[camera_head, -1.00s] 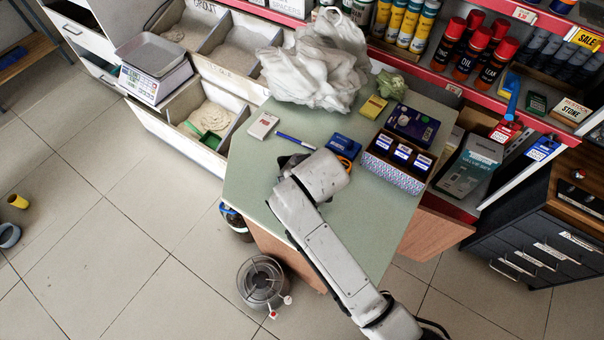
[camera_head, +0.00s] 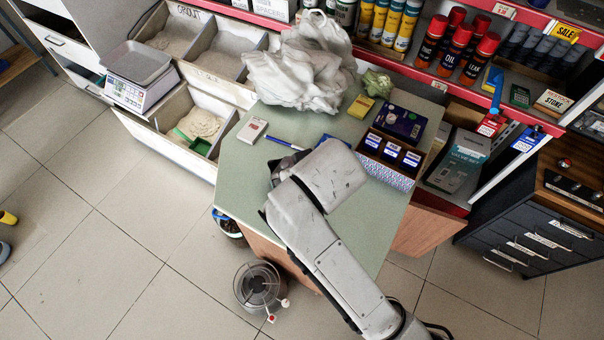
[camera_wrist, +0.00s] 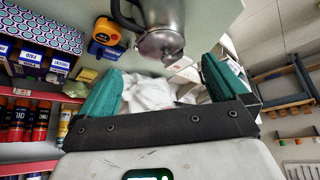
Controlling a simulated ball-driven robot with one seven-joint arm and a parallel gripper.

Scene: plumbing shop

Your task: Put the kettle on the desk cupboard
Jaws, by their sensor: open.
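A grey metal kettle (camera_wrist: 160,28) with a dark handle shows at the top of the wrist view, partly cut off by the frame. It appears against the pale green desk top (camera_wrist: 212,18). I cannot tell how it rests. My gripper (camera_wrist: 158,86) has its two teal fingers spread wide with nothing between them; the kettle is above the gap in the picture, apart from the fingers. In the head view my arm hides the kettle and most of the gripper. The green-topped desk with wooden sides (camera_head: 236,180) stands under my arm; I cannot tell whether it is the desk cupboard.
The desk also bears a white plastic bag (camera_head: 300,70), a box of blue packs (camera_head: 390,160), a purple box (camera_head: 400,123) and a yellow-black tape measure (camera_wrist: 106,33). A black drawer cabinet (camera_head: 530,225) stands right. A round burner (camera_head: 258,286) is on the floor.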

